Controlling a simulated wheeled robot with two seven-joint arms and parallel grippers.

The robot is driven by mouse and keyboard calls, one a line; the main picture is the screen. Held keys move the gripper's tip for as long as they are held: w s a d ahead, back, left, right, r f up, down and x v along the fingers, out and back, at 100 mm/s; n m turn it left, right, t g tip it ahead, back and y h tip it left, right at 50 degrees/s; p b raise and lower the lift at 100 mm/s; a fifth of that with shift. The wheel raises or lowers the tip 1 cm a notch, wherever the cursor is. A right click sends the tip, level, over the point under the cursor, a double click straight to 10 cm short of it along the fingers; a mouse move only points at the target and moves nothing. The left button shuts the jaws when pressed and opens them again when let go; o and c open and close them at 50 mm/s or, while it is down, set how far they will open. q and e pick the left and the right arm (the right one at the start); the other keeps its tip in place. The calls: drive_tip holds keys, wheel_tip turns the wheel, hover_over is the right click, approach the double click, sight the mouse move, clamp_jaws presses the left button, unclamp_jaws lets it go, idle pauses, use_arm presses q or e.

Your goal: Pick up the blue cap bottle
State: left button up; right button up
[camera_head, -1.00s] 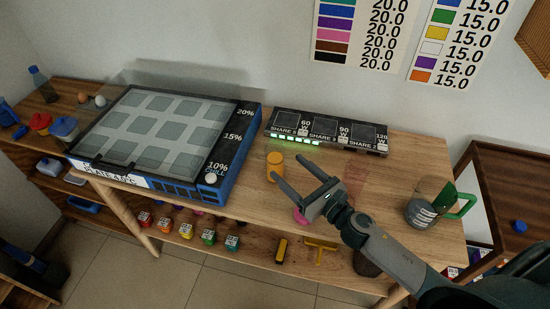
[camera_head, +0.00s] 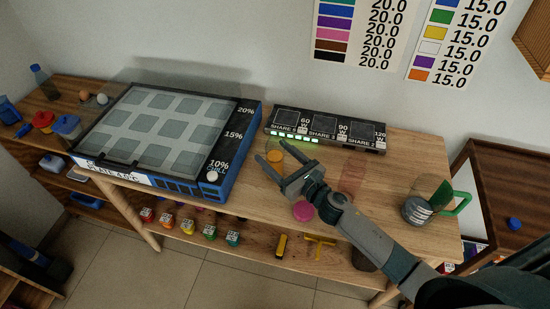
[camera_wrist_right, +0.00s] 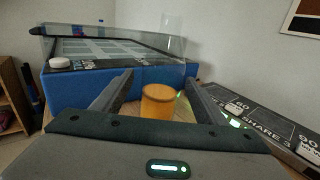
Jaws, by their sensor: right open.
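The bottle with a blue cap (camera_head: 43,84) stands upright at the far left end of the wooden shelf, by the wall, in the head view. My right gripper (camera_head: 277,160) is far to the right of it, over the middle of the table. Its jaws are open, with an orange cylinder (camera_head: 275,156) between or just ahead of the fingers. In the right wrist view the orange cylinder (camera_wrist_right: 159,101) shows between the two open fingers, with no clear contact. My left gripper is not in view.
A blue plate device (camera_head: 226,168) with a clear lid lies left of my right gripper. A dark display strip (camera_head: 325,130) stands behind it. A pink round object (camera_head: 303,211) lies near the front edge.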

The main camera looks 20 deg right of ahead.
drive_tip(key=shift+p+x, duration=0.65)
drive_tip(key=shift+x, duration=1.55)
drive_tip(key=shift+d, duration=0.1)
drive_tip(key=shift+c, duration=0.2)
drive_tip(key=shift+w, duration=0.1)
drive_tip(key=c, duration=1.5)
